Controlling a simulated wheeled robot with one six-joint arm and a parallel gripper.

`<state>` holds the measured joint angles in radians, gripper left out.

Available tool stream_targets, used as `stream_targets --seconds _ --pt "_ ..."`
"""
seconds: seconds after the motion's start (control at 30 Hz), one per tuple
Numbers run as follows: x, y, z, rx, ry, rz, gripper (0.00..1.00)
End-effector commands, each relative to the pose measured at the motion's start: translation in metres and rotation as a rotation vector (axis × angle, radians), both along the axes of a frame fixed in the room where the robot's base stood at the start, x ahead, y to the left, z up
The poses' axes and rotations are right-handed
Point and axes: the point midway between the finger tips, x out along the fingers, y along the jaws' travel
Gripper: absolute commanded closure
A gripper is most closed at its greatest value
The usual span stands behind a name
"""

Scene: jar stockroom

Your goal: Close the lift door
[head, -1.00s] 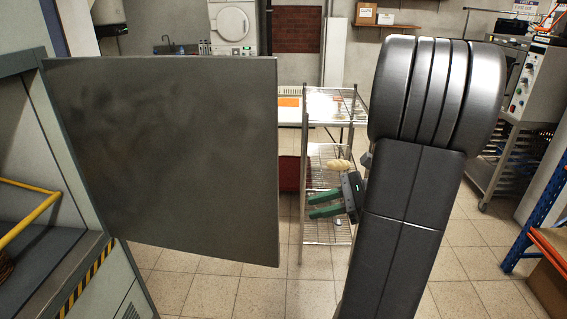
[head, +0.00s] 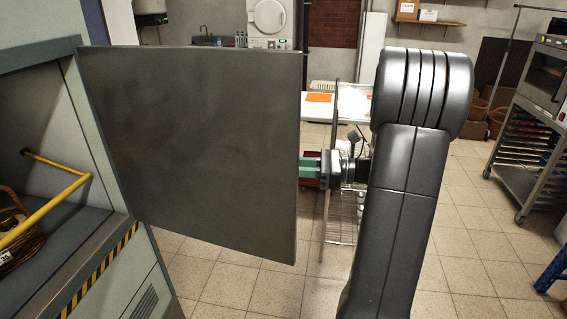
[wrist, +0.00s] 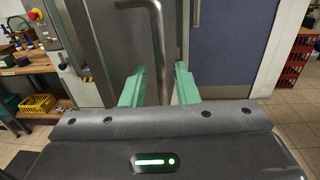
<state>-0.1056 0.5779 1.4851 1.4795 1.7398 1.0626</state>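The lift door (head: 200,150) is a flat dark grey panel. In the head view it stands swung open, hinged on the left at the lift's opening. My gripper (head: 309,168) is just past the door's free right edge, with its green fingertips partly hidden behind the door. In the wrist view my gripper (wrist: 158,88) is open, its two green fingers apart. A bent metal bar handle (wrist: 158,45) runs down between the fingers. I cannot tell whether either finger touches it.
The lift (head: 50,235) has a yellow rail (head: 48,210) and a wicker basket (head: 12,235) inside. A wire rack (head: 340,215) stands behind my gripper. An oven on a rack trolley (head: 535,135) stands at the right. Tiled floor is clear between them.

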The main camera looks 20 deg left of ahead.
Motion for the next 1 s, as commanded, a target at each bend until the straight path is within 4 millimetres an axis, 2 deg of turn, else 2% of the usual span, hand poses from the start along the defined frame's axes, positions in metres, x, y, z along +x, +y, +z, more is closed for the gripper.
stream_targets --seconds 0.1,0.23,0.6,0.73,1.0 --pt "-0.006 0.018 0.001 0.001 0.001 0.003 0.73" --pt "-0.010 0.029 0.000 0.000 0.001 0.001 0.73" --pt "-0.011 0.034 0.000 0.000 0.001 -0.001 0.73" --pt "-0.011 0.034 0.000 0.000 0.001 -0.001 0.98" --pt "-0.011 0.034 0.000 0.000 0.000 -0.003 1.00"
